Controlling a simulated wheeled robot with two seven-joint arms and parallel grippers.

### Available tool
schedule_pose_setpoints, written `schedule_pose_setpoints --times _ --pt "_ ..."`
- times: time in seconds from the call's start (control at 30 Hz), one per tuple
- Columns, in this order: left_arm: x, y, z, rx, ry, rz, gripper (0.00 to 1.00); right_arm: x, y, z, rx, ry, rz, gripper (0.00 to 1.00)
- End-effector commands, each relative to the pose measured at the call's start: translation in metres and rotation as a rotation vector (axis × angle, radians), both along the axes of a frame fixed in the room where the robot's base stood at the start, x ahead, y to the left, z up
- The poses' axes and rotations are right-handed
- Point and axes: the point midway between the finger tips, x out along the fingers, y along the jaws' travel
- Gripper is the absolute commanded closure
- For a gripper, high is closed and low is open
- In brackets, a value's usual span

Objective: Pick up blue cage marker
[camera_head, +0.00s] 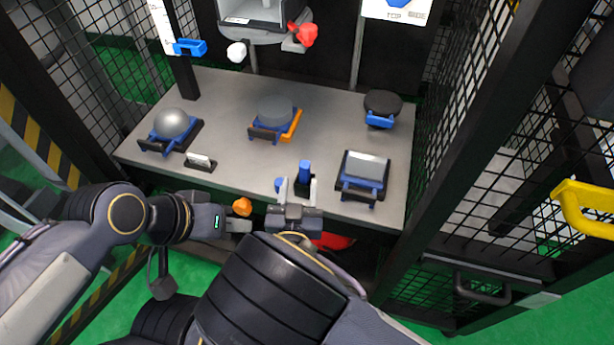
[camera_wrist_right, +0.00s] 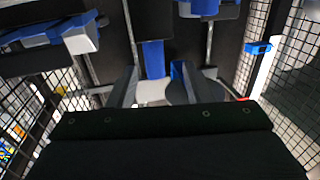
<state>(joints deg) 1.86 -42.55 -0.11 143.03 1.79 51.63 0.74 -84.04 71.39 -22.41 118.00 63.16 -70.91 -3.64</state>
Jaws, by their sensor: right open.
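A blue upright piece (camera_head: 305,171), which looks like the blue cage marker, stands in a dark holder at the front edge of the table. My right gripper (camera_head: 297,190) is open at the table edge, just in front of it. In the right wrist view, the blue piece (camera_wrist_right: 153,58) shows between the fingers of the right gripper (camera_wrist_right: 154,88), with a white part below it. I cannot tell whether the fingers touch it. My left gripper (camera_head: 238,224) is low at the front, left of the right one; its jaws are unclear.
On the grey table (camera_head: 235,185) are a silver dome (camera_head: 173,123), a grey disc (camera_head: 277,108), a black disc (camera_head: 383,102) and a silver block (camera_head: 366,165) in blue mounts. An orange knob (camera_head: 241,206) is near my left gripper. Black mesh cage walls (camera_head: 490,110) stand at both sides.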

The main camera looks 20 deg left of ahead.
Motion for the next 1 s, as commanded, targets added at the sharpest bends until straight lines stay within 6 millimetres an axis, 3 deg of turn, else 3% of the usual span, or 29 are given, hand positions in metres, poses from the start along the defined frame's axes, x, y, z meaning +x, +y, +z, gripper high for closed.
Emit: schedule_pose_setpoints --times 0.33,0.67,1.0 --pt "0.000 0.000 -0.016 0.000 0.000 0.000 0.64 0.048 0.000 -0.004 0.002 0.001 -0.001 0.54" --pt "0.000 0.000 -0.016 0.000 0.000 0.000 0.64 0.055 0.002 -0.002 0.001 0.002 0.001 0.54" --pt "0.000 0.000 -0.016 0.000 0.000 0.000 0.64 0.055 0.001 -0.002 0.001 0.002 0.001 0.99"
